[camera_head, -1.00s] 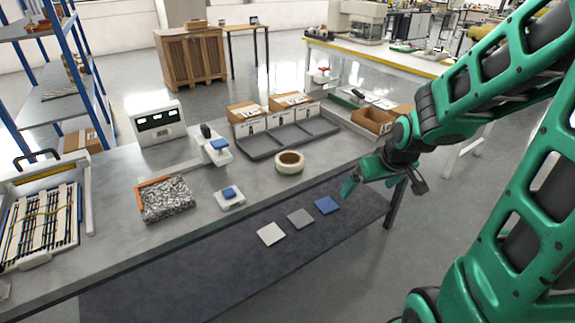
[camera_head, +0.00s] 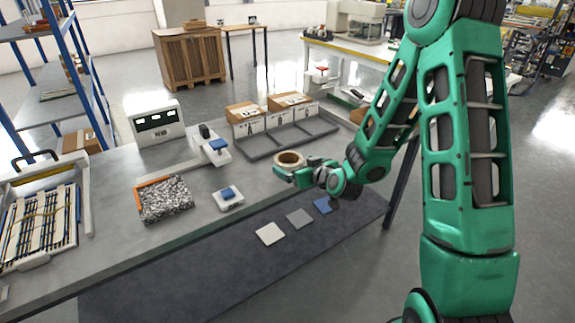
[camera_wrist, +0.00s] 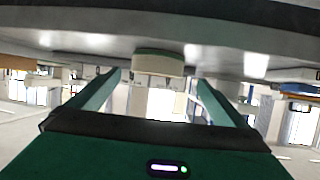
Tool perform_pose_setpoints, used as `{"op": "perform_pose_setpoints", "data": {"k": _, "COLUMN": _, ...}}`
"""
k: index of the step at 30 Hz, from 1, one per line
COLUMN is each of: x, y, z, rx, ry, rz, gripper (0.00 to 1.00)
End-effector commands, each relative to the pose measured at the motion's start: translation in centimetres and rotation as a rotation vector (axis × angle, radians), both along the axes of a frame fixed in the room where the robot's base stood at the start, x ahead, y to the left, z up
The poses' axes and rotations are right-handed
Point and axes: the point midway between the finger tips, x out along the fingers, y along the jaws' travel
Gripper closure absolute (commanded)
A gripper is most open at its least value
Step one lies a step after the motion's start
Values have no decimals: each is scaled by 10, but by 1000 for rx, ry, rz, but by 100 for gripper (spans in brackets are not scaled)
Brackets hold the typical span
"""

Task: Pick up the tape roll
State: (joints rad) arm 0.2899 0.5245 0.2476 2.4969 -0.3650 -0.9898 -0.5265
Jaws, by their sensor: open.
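The tape roll (camera_head: 288,158) is a cream ring lying flat on the grey workbench (camera_head: 262,190), near its front edge. My gripper (camera_head: 291,173) is low at the near side of the roll, and its fingers partly cover the roll's lower edge. In the wrist view the roll (camera_wrist: 158,64) appears as a pale band just ahead of the gap between the two green fingers (camera_wrist: 158,80). The fingers are spread apart with nothing gripped. Whether a finger touches the roll cannot be told.
A dark divided tray (camera_head: 290,137) and cardboard boxes (camera_head: 245,112) stand behind the roll. A small white device with a blue top (camera_head: 228,198) and an orange-edged bin of grey pieces (camera_head: 163,200) are to the left. Flat squares (camera_head: 270,233) lie on the lower dark surface.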

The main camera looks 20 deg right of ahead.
Motion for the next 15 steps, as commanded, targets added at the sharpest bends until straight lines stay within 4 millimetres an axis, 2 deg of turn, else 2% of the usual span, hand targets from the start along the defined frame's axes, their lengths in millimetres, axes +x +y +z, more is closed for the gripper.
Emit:
{"op": "perform_pose_setpoints", "data": {"k": 3, "x": 14, "y": 3, "z": -6, "rx": -1, "ry": 0, "rz": 1, "gripper": 2}}
{"op": "perform_pose_setpoints", "data": {"k": 11, "x": 30, "y": 4, "z": -13, "rx": -1, "ry": 1, "rz": -1, "gripper": 2}}
{"op": "perform_pose_setpoints", "data": {"k": 15, "x": 48, "y": 5, "z": -22, "rx": 0, "ry": 2, "rz": 0, "gripper": 2}}
